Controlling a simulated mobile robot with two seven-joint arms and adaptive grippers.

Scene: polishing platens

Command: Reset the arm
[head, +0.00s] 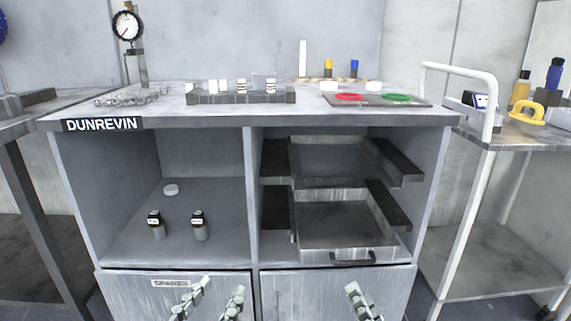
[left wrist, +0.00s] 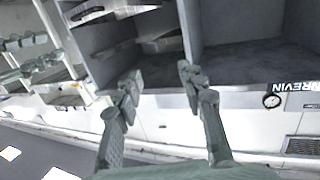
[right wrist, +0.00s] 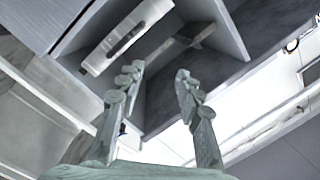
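My left gripper (head: 212,294) is at the bottom of the head view, in front of the cabinet's lower left door. Its two fingers stand apart and empty; the left wrist view shows the same open fingers (left wrist: 158,82). My right gripper (head: 356,296) is at the bottom right of centre in the head view, only partly in view, in front of the lower right door. In the right wrist view its fingers (right wrist: 155,78) are apart with nothing between them.
A grey cabinet (head: 300,120) fills the middle. Its right bay holds a pulled-out drawer (head: 345,240); its left bay holds two dark bottles (head: 156,226) (head: 199,228) and a white puck (head: 171,190). A rack (head: 240,98) and dial gauge (head: 127,26) stand on top. A white-framed cart (head: 487,150) stands right.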

